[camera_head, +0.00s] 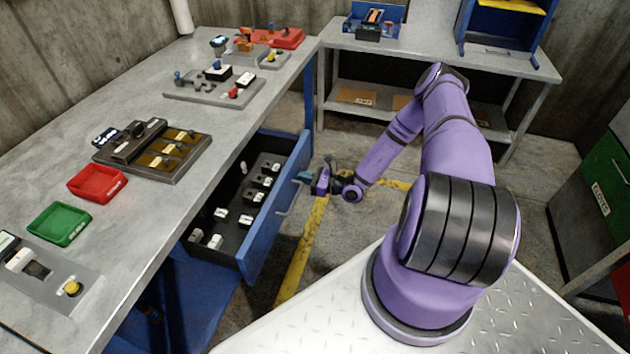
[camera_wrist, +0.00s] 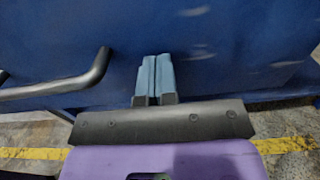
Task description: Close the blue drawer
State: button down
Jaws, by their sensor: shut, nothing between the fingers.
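The blue drawer (camera_head: 276,205) is pulled out from under the grey workbench on the left, with several small dark and white items inside it. Its front faces right and carries a bar handle (camera_head: 289,200). My gripper (camera_head: 303,177) is at the drawer front, near the far end of the handle. In the wrist view my gripper's two blue-grey fingers (camera_wrist: 154,76) are together and empty, pointing at the blue drawer front (camera_wrist: 225,50). The dark handle (camera_wrist: 75,84) lies to their left, apart from them. I cannot tell whether the fingertips touch the front.
The workbench top (camera_head: 150,215) holds a red tray (camera_head: 97,183), a green tray (camera_head: 60,224) and several devices. A second table (camera_head: 420,52) stands at the back. A green cabinet (camera_head: 607,180) is at the right. Floor with yellow lines (camera_head: 305,250) is clear beside the drawer.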

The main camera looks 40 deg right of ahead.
jog(key=x, duration=1.7)
jog(key=shift+w+a, duration=0.25)
jog(key=shift+a, duration=0.05)
jog(key=shift+w+a, duration=0.35)
jog(key=shift+w, duration=0.15)
jog(key=shift+w+a+r, duration=0.1)
jog(key=shift+w+r, duration=0.05)
jog(key=shift+r, duration=0.05)
